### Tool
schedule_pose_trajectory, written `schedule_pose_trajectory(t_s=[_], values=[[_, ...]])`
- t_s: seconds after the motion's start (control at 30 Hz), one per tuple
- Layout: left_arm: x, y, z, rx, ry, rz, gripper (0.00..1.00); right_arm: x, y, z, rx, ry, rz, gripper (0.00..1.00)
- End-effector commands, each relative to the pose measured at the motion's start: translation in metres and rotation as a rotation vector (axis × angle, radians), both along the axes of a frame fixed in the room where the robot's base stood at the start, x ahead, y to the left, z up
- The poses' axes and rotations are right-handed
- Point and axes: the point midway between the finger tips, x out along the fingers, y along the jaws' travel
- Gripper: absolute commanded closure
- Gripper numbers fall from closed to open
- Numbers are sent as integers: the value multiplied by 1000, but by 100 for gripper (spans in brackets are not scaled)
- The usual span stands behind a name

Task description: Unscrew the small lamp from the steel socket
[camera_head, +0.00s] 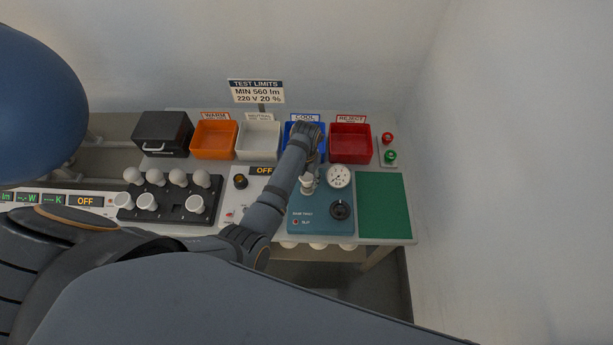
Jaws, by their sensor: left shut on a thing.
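My left gripper (309,168) points down over the left part of a teal test box (312,216). It is shut on a small white lamp (307,181), which is partly hidden by the fingers and wrist. The lamp is at the upper left of the box, beside a round dial gauge (338,176). The steel socket cannot be made out clearly under the lamp, so I cannot tell whether the lamp is seated in it. My right gripper is not in view.
A black rack (172,204) with several white bulbs stands to the left. Orange (214,140), white (258,141), blue (293,131) and red (350,143) bins line the back, beside a black case (162,133). A green mat (383,205) lies clear at right.

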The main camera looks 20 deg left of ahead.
Motion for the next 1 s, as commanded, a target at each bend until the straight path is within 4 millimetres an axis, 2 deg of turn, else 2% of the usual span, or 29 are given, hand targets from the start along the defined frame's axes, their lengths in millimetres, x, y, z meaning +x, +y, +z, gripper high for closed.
schedule_pose_trajectory(t_s=[0.03,0.07,0.2,0.47,0.53,1.0], values=[[-5,3,-4,8,16,0,78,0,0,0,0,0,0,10],[-5,3,-4,8,16,-1,45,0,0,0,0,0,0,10],[-3,3,-3,7,10,-2,29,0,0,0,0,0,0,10],[-1,1,-1,4,3,-8,29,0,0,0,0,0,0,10],[0,1,0,3,2,-64,29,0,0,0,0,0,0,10],[16,2,0,-1,1,-1076,29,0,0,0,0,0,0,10]])
